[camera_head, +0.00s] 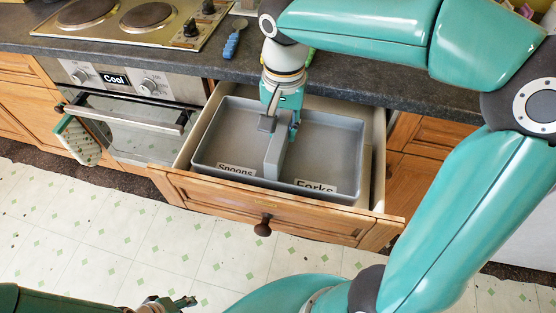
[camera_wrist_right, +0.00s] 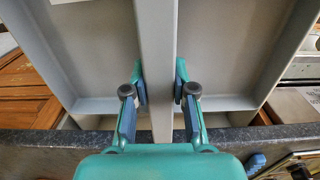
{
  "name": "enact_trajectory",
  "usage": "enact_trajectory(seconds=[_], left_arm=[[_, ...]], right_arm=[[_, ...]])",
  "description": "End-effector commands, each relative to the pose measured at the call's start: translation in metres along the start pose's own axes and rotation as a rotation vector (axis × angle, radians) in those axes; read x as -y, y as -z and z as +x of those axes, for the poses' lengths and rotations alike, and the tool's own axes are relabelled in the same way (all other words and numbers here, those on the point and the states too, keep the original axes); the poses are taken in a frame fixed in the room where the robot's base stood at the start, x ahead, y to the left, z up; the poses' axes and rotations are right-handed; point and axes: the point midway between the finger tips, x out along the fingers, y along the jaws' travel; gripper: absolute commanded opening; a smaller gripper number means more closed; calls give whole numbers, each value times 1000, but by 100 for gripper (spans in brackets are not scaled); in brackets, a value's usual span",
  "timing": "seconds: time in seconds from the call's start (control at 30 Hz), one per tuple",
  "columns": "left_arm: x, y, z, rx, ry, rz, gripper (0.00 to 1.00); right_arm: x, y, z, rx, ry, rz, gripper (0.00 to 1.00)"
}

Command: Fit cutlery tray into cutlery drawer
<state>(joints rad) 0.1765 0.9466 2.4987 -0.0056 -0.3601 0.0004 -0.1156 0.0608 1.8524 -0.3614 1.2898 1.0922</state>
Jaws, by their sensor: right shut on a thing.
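The grey cutlery tray (camera_head: 330,145) has two compartments, labelled "Spoons" and "Forks", with a raised divider between them. It lies within the outline of the open wooden cutlery drawer (camera_head: 290,222); I cannot tell whether it rests on the drawer's bottom. My right gripper (camera_head: 281,122) points down and is shut on the divider. In the right wrist view the fingers (camera_wrist_right: 160,85) sit on either side of the divider (camera_wrist_right: 157,40). Both compartments look empty. My left gripper (camera_head: 178,302) is at the bottom edge, away from the drawer, and its opening is unclear.
A dark worktop (camera_head: 380,75) overhangs the drawer's back. A blue-handled utensil (camera_head: 233,42) lies on it beside the hob (camera_head: 130,20). An oven (camera_head: 130,105) with a hanging towel (camera_head: 77,141) stands left. The vinyl floor (camera_head: 120,225) in front is clear.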

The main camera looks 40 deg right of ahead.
Motion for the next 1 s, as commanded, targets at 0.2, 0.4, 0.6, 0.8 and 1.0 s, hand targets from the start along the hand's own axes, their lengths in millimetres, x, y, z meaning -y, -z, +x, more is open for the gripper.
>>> enact_trajectory(seconds=[0.2,0.4,0.6,0.8,1.0], left_arm=[[3,0,9,0,0,0,40],[4,0,11,0,0,0,40],[6,0,17,0,0,0,40],[6,0,18,0,0,0,40],[7,0,18,0,0,0,40]], right_arm=[[-1,0,44,0,-1,1,0],[0,0,57,0,-1,1,0],[-1,0,85,0,-2,1,0],[0,1,95,-2,1,1,0],[0,1,95,-2,1,1,0]])
